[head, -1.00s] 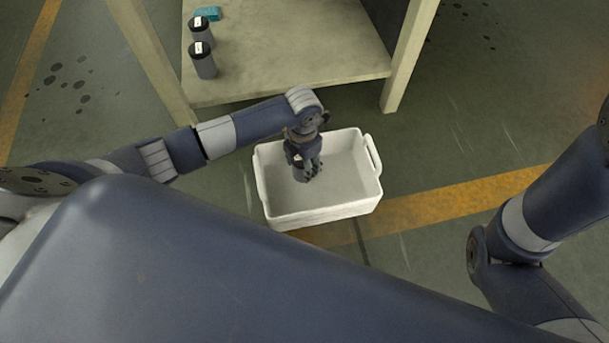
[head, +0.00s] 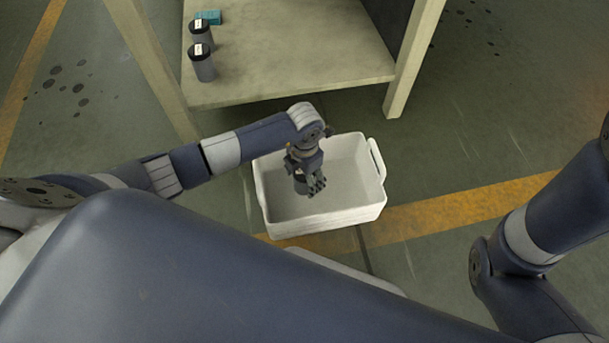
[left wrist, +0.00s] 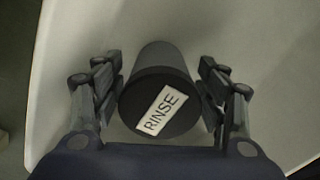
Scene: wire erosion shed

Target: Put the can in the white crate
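The can is dark with a black lid and a white "RINSE" label; in the left wrist view the can (left wrist: 160,100) stands between the fingers of my left gripper (left wrist: 161,88), which is shut on it. In the head view my left gripper (head: 311,183) is inside the outline of the white crate (head: 325,222), left of its middle, pointing down. The can (head: 301,187) is largely hidden by the gripper there. I cannot tell whether the can touches the crate floor. My right gripper is out of view.
A low shelf (head: 290,60) stands beyond the crate, bearing two dark canisters (head: 202,64) and a teal block (head: 209,17). Its legs stand close behind the crate. The floor right of the crate is clear apart from an orange stripe (head: 460,207).

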